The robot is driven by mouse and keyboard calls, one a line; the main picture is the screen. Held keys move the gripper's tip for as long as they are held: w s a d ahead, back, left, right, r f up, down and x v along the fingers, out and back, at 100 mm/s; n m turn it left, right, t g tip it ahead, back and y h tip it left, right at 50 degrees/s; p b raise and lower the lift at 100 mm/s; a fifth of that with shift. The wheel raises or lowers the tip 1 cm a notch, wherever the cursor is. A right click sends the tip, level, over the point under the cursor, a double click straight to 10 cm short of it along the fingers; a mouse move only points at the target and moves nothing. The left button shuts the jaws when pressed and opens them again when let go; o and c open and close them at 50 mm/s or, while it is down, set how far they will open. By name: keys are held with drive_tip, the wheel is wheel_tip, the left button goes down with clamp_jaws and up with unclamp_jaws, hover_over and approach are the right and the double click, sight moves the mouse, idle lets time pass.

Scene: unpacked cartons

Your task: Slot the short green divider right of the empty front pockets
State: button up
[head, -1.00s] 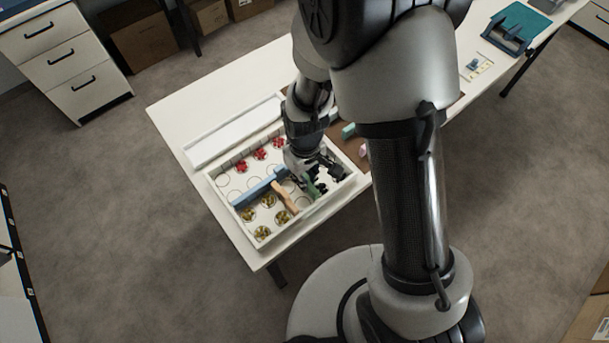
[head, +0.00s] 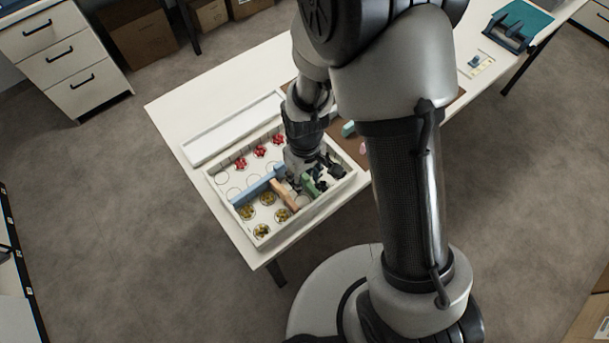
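A white tray (head: 231,231) on the table has a long blue divider (head: 258,186) across its middle and an orange divider (head: 284,194) running from it toward the front wall. The short green divider (head: 309,187) is right of the orange one, apart from it, low at the tray. My gripper (head: 313,181) is over the tray's right part with its dark fingers around the green divider and appears shut on it. The fingers and arm hide part of the green divider, so I cannot tell whether its lower edge is in a slot.
Red pieces (head: 260,152) sit in the back pockets and brass-coloured pieces (head: 267,199) in the front left pockets. A long white lid-like panel (head: 232,128) lies behind the tray. Small green (head: 348,129) and pink pieces lie right of it, partly behind my arm.

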wheel_tip(320, 180, up, 12)
idle(0.5)
drive_tip(key=s+d+r+m+t, duration=0.2)
drive_tip(key=s+d+r, duration=0.3)
drive_tip(key=r, duration=0.3)
drive_tip(key=s+d+r+m+t, duration=0.2)
drive_tip(key=s+d+r+m, duration=0.2)
drive_tip(key=s+d+r, duration=0.2)
wheel_tip(320, 180, up, 3)
drive_tip(key=s, duration=0.2)
drive_tip(key=shift+s+r+m+t, duration=0.2)
drive_tip(key=shift+s+m+t, duration=0.1)
drive_tip(key=shift+m, duration=0.1)
